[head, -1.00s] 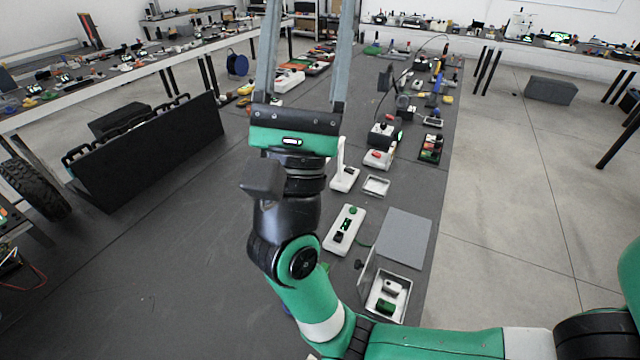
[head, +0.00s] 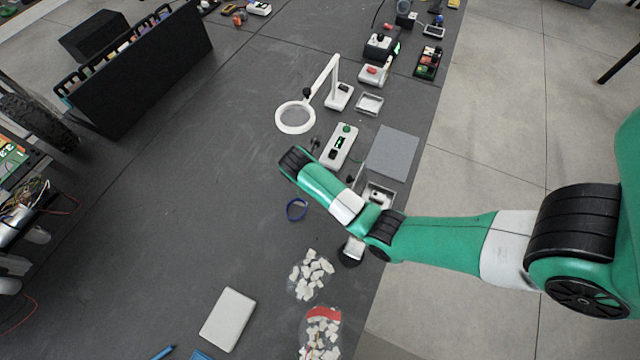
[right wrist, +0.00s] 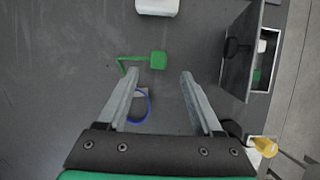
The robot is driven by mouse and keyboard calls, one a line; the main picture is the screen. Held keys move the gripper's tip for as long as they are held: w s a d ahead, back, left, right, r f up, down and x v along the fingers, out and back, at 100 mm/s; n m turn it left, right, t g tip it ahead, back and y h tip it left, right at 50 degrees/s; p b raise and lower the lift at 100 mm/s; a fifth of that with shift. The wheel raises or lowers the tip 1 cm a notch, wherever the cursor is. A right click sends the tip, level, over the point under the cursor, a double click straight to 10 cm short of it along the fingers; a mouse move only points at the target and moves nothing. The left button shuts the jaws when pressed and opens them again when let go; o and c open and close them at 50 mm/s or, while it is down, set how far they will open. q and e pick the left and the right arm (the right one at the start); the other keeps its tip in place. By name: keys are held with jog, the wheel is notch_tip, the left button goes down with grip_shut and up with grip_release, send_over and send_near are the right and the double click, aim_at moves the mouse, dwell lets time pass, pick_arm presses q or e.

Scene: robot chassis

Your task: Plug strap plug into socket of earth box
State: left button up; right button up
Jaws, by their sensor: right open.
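My right gripper (right wrist: 160,72) is open and empty in the right wrist view, above the table. A small green block (right wrist: 158,60) with a thin green cord shows just beyond its fingertips. A blue loop, seemingly the strap (right wrist: 148,112), lies between the fingers' lower parts, partly behind the left finger; it also shows in the head view (head: 297,209). I cannot make out its plug. My left gripper is not in view.
An open box with a raised lid (right wrist: 243,50) stands right of the gripper. A magnifier lamp (head: 295,117), bags of white pieces (head: 311,275) and a white slab (head: 228,318) lie around. The table's left middle is clear.

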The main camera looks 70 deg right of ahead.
jog(key=b+x, duration=0.3)
jog(key=x, duration=0.4)
jog(key=shift+d+f, duration=0.25)
jog(key=shift+f, duration=0.05)
jog(key=shift+c, duration=0.3)
grip_shut()
